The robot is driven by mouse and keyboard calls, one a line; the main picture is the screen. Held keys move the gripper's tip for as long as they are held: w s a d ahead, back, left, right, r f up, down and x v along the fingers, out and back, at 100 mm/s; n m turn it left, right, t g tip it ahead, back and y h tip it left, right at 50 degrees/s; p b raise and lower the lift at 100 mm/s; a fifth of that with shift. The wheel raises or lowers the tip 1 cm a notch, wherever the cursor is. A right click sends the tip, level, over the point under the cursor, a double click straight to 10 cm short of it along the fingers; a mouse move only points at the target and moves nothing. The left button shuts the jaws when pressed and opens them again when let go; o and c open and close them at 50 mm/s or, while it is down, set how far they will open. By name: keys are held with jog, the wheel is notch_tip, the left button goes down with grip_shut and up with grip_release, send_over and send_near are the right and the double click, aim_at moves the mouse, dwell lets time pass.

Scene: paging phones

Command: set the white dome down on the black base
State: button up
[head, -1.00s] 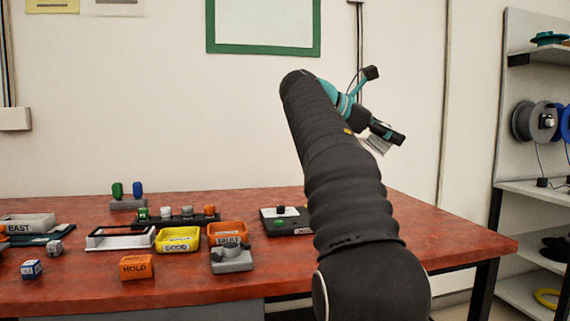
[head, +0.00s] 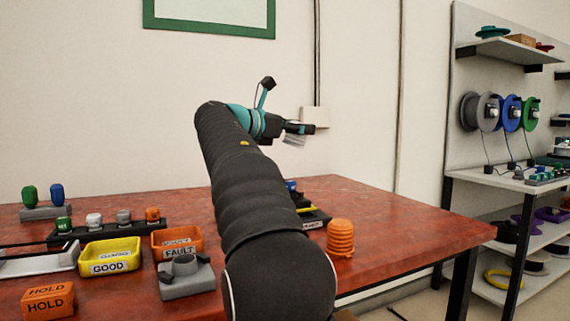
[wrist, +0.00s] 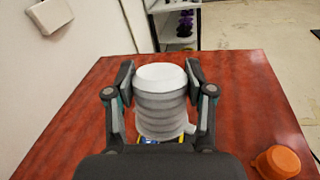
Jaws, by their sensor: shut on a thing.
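My gripper (wrist: 161,85) is shut on a ribbed white dome (wrist: 160,104), with its pale smooth end toward the top of the wrist view. In the head view, my gripper (head: 302,130) is high above the table, and only a small pale part of the dome (head: 294,140) shows below it. A low black piece (head: 318,217) with a label lies on the table, partly hidden behind my arm; I cannot tell whether it is the black base. The dome is in the air, apart from the table.
An orange ribbed dome (head: 341,240) stands on the red table (head: 400,225) near its right part, and also shows in the wrist view (wrist: 280,162). Yellow (head: 110,257) and orange trays (head: 178,243) and a grey holder (head: 187,278) sit at left. Shelves (head: 510,181) with spools stand at right.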

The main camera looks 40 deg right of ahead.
jog(key=w+f+n+t+h+b, duration=0.1)
jog(key=f, duration=0.1)
jog(key=w+d+f+n+t+b, duration=0.1)
jog(key=w+f+n+t, duration=0.1)
jog(key=w+f+n+t+h+b, duration=0.1)
jog(key=w+f+t, duration=0.1)
jog(key=shift+d+f+n+h, duration=0.15)
jog(key=shift+f+n+h, duration=0.15)
jog(key=shift+f, duration=0.1)
jog(key=shift+f+b, duration=1.25)
jog(key=shift+r, duration=0.1)
jog(key=shift+s, duration=0.1)
